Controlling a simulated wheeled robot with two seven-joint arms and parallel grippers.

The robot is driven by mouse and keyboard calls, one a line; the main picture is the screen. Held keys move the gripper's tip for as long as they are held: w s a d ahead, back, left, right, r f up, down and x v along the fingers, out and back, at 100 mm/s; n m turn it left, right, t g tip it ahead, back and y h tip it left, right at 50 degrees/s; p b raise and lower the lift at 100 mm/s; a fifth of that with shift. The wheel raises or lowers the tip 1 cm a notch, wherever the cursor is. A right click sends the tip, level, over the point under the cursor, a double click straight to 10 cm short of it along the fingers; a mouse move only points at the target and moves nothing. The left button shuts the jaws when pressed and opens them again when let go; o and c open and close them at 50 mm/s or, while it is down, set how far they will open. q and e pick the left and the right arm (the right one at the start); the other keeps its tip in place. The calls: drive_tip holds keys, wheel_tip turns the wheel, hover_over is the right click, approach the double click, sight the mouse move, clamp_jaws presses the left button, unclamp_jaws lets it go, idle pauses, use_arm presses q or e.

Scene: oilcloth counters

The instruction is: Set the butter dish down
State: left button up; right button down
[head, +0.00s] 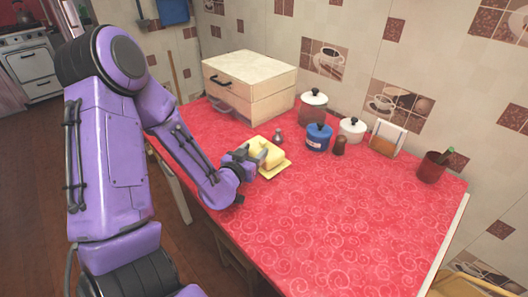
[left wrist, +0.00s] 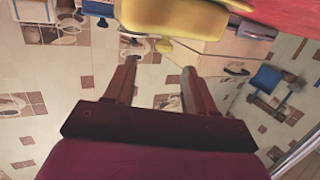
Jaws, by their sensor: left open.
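The yellow butter dish (head: 270,155), a lidded block on a flat yellow plate, appears to rest on the red counter (head: 310,225). In the left wrist view the butter dish (left wrist: 175,18) fills the upper middle, upside down and cut off by the edge. My left gripper (head: 246,156) is at the dish's left side. In the left wrist view the open gripper (left wrist: 158,66) has a small yellow knob of the dish just beyond and between its fingertips. Whether a finger touches it I cannot tell. My right gripper is not in view.
A wooden bread box (head: 250,83) stands behind the dish. A small grey shaker (head: 277,136), blue jar (head: 318,139), brown shaker (head: 339,146), white jar (head: 352,129) and napkin holder (head: 386,139) stand to its right. A red cup (head: 432,167) is far right. The front counter is clear.

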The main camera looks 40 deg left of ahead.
sight(262, 143)
use_arm(q)
drive_tip(key=x, duration=0.5)
drive_tip(key=shift+w+a+f, duration=0.2)
drive_tip(key=shift+a+f, duration=0.1)
clamp_jaws()
drive_tip(key=shift+r, duration=0.1)
idle(0.9)
